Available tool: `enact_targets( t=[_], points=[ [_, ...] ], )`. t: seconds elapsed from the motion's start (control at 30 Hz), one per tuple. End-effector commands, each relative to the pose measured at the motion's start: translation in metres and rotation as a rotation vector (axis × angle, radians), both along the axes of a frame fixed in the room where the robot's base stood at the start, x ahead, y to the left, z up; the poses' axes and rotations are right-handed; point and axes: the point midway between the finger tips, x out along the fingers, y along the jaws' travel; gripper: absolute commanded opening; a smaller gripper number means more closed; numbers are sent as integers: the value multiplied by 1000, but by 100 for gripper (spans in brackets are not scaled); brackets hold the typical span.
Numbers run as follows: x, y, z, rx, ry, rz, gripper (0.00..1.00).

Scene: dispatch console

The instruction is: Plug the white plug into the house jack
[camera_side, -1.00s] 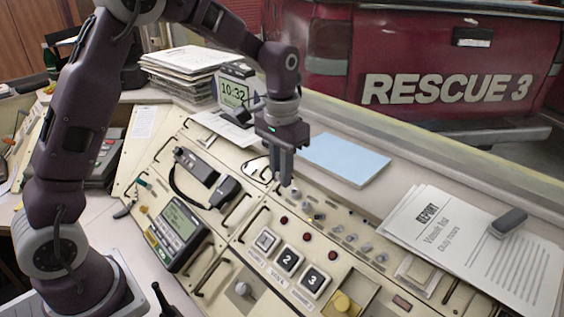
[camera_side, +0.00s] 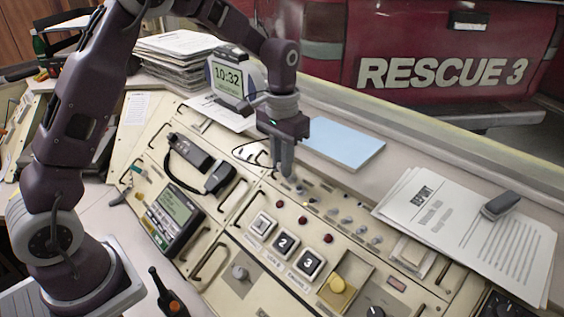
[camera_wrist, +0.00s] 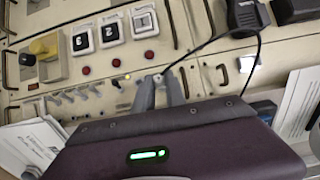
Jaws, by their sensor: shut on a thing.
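The tips are at or just above the panel; contact cannot be told. The house jack cannot be told apart, as labels are unreadable. A small yellow light (camera_wrist: 127,76) glows beside the fingertips.
Numbered square buttons (camera_side: 286,242) and red lamps (camera_side: 302,221) lie in front of the row. A black handset (camera_side: 220,178) lies to the left. A blue folder (camera_side: 343,143) and papers (camera_side: 450,230) lie behind and right.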

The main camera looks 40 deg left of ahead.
Motion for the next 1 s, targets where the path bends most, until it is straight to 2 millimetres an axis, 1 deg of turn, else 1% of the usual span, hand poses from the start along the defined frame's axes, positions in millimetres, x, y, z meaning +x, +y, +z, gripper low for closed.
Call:
enact_targets(
  t=[0.43, 1.0],
  points=[
    [4, 0, -6, 0, 0, 0, 0],
    [4, 0, -6, 0, 0, 0, 0]
  ],
)
